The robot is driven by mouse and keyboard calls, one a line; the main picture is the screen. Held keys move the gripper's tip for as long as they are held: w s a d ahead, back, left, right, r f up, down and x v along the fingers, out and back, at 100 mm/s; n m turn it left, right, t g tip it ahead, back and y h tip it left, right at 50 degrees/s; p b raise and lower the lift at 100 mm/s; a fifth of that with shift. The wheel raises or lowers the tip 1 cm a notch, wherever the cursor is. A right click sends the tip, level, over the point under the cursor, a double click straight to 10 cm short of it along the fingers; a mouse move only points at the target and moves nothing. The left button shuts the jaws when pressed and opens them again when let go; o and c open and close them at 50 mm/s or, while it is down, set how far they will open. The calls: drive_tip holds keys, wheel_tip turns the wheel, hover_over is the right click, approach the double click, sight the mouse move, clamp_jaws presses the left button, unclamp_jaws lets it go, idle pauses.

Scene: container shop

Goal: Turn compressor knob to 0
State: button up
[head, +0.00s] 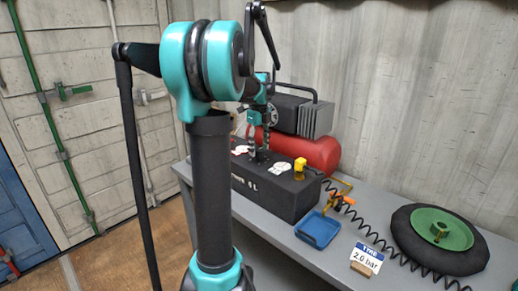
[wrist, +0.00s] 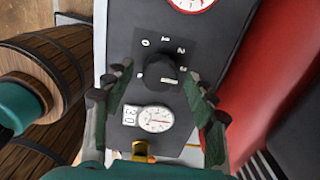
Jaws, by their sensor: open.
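The compressor's dark panel shows in the wrist view with a black round knob (wrist: 160,73) on it. Printed numbers starting at 0 run around the knob's upper and right side, with 0 at its upper left. A white mark shows at the knob's lower right, away from the 0; its exact setting is hard to read. My gripper (wrist: 158,76) is open, one finger on each side of the knob, with visible gaps to it. In the head view my gripper (head: 258,150) is above the compressor's black box (head: 275,190), in front of the red tank (head: 318,153); the knob is hidden there.
A white gauge (wrist: 155,118) marked 3.0 sits below the knob; another gauge (wrist: 192,3) is at the top edge. A yellow fitting (head: 300,169), blue tray (head: 318,230), coiled hose, "TYRE 2.0 bar" card (head: 366,259) and wheel (head: 440,238) are to the right on the bench.

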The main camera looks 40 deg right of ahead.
drive_tip(key=shift+f, duration=0.3)
drive_tip(key=shift+c, duration=0.6)
drive_tip(key=c, duration=1)
drive_tip(key=shift+c, duration=0.2)
